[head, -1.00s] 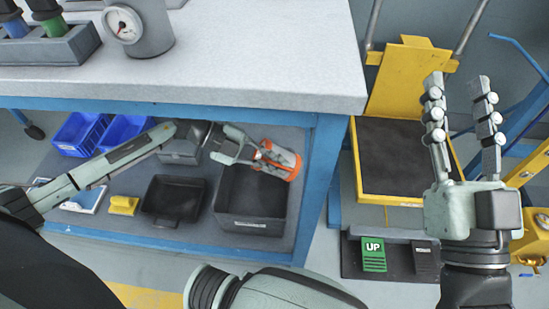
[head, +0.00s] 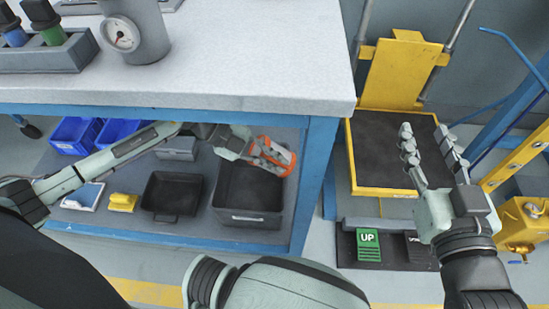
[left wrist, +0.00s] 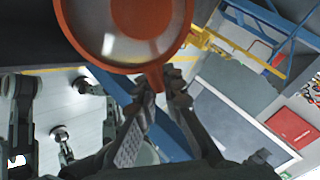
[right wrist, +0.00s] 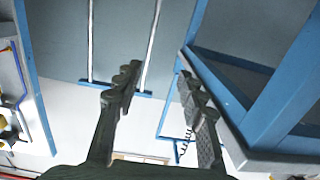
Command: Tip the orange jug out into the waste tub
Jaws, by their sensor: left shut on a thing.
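The orange jug (head: 272,155) is over the dark grey waste tub (head: 248,218) on the bench's lower shelf, towards its back right. My left gripper (head: 254,151) is shut on the jug and holds it tilted. In the left wrist view the jug (left wrist: 125,22) shows as an orange ring around a pale and brownish round face, and its handle is between my left fingertips (left wrist: 163,82). I cannot tell whether anything is coming out. My right gripper (head: 428,150) is open and empty in front of the yellow lift platform; its spread fingers fill the right wrist view (right wrist: 155,85).
A black tray (head: 172,193), a yellow sponge-like block (head: 123,202) and blue bins (head: 75,134) share the lower shelf. The bench top (head: 230,70) overhangs it, with a blue leg (head: 318,170) right of the tub. A green UP pedal (head: 368,244) is on the floor.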

